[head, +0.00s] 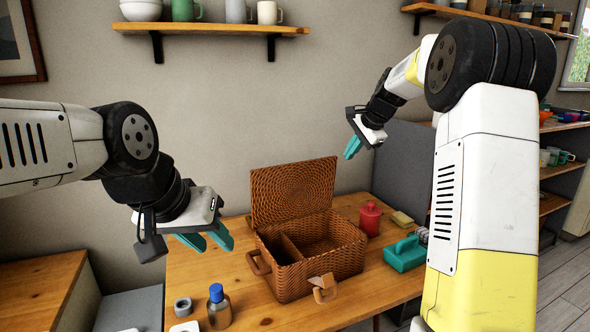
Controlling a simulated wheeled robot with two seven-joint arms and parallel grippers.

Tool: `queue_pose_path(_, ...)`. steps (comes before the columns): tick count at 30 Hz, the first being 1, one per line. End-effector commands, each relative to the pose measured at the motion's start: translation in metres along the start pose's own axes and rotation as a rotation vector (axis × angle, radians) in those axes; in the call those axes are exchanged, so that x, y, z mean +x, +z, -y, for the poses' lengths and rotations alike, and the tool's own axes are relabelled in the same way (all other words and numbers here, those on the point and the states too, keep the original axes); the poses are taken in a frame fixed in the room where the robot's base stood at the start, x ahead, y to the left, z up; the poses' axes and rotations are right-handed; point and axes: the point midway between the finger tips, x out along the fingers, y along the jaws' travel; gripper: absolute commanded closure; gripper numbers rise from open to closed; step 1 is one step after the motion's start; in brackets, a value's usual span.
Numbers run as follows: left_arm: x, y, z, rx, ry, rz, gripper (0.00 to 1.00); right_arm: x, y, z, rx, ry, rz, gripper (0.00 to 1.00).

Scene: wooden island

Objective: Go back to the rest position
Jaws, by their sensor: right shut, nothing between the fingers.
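My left gripper (213,242) reaches in from the left and hangs over the table's left part, beside the wicker basket. Its two teal fingers are apart, with nothing seen between them. My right gripper (352,148) is raised in front of the wall, above and right of the basket lid. Its teal fingers are together and hold nothing. The wicker basket (318,270) stands on the wooden table (255,318) with its lid (293,190) up. The part of its divided inside that I see looks empty.
A red canister (370,219), a yellow sponge-like block (402,218) and a teal tool (404,254) lie right of the basket. A blue-capped bottle (219,308) and grey ring (183,307) are at front left. Shelves with cups (215,28) hang behind.

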Motion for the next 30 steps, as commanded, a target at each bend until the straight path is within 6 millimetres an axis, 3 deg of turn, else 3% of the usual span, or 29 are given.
queue_pose_path(11,0.000,0.000,0.000,0.001,0.000,-0.001,0.64,-0.053,0.034,-0.028,-0.158,0.002,0.001,1.00)
queue_pose_path(17,0.000,0.000,0.000,0.001,0.000,-0.001,0.64,-0.096,0.072,-0.064,-0.328,0.008,0.002,1.00)
queue_pose_path(20,0.000,0.000,0.000,0.001,0.000,-0.001,0.64,-0.124,0.101,-0.095,-0.459,0.014,0.000,1.00)
queue_pose_path(24,0.000,0.000,0.000,0.001,0.000,-0.001,0.64,-0.155,0.146,-0.154,-0.678,0.031,-0.007,1.00)
queue_pose_path(30,0.000,0.000,0.000,0.001,0.000,-0.001,0.64,-0.174,0.197,-0.236,-0.955,0.064,-0.021,1.00)
